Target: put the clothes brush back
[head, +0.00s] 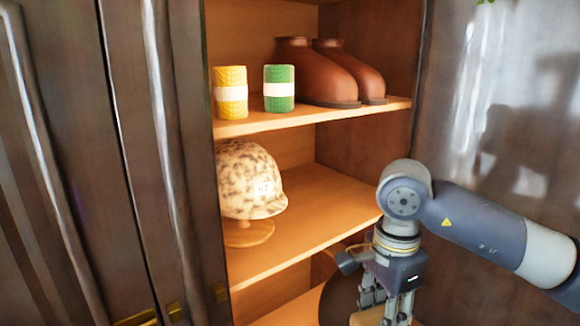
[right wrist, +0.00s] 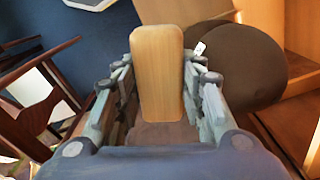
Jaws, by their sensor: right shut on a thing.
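The clothes brush has a pale wooden back with rounded corners, and it stands between the fingers in the right wrist view (right wrist: 158,72). My right gripper (right wrist: 155,100) is shut on it. In the head view my right gripper (head: 388,308) points down in front of the lower part of the open wardrobe, at the bottom edge. A small wooden part of the brush (head: 367,317) shows beside its fingers. The brush's bristle side is hidden. My left gripper is not in view.
A dark brown rounded thing, perhaps a hat (right wrist: 238,65), with a white tag is close right of the gripper. The middle shelf (head: 320,205) holds a spotted helmet (head: 250,180) on a stand, with free room to its right. The top shelf holds yellow (head: 230,92) and green rolls (head: 279,88) and brown boots (head: 318,75).

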